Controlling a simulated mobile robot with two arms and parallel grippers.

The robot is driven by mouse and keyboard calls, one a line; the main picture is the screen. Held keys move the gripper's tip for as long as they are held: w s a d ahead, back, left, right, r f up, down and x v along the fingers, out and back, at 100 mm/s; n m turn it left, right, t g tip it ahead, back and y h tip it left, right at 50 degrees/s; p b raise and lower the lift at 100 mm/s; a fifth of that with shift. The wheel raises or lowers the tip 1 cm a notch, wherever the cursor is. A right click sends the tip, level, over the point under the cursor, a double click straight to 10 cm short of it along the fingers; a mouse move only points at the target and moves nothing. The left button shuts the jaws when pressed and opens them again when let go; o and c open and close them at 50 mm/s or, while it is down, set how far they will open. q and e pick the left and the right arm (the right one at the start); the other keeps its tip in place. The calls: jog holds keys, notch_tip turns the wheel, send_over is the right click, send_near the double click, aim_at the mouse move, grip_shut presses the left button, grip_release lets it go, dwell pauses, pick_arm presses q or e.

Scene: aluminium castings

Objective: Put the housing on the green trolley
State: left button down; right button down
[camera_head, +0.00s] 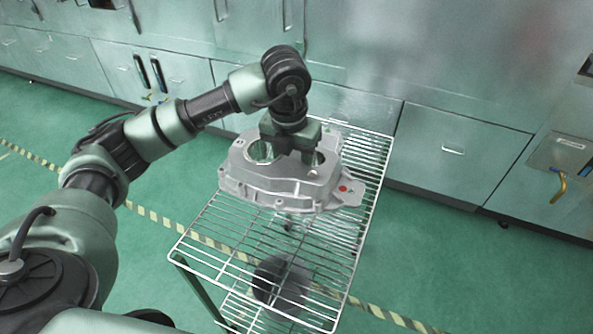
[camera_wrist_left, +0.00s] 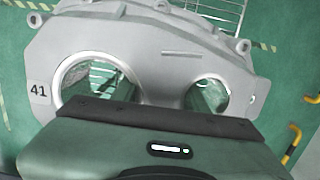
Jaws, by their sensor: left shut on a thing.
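The housing (camera_head: 280,185) is a silver cast part with two large round openings and a red dot on its right lug. In the left wrist view the housing (camera_wrist_left: 150,55) fills the upper part and bears a label "41". My left gripper (camera_head: 290,152) points down and is shut on the housing between its openings. The housing is roughly level over the far half of the trolley's wire top shelf (camera_head: 215,250). A gap under it cannot be judged surely. A green post (camera_head: 192,283) shows at the trolley's near left corner. My right gripper is not in view.
The near half of the top shelf is bare; a lower wire shelf (camera_head: 240,312) shows beneath. Metal cabinets (camera_head: 450,150) line the back behind the trolley. A yellow handle (camera_head: 558,187) sticks out at the right. Striped tape (camera_head: 395,318) crosses the green floor.

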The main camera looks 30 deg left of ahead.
pick_arm(q)
jog(key=p, duration=0.4)
send_over(294, 219)
notch_tip(294, 219, down, 17)
jog(key=shift+s+d+r, duration=0.1)
jog(key=shift+s, duration=0.05)
jog(key=shift+f, duration=0.65)
jog(key=shift+f, duration=0.1)
jog(key=c, duration=0.8)
grip_release()
jog(key=shift+s, duration=0.1)
jog(key=shift+o, duration=0.2)
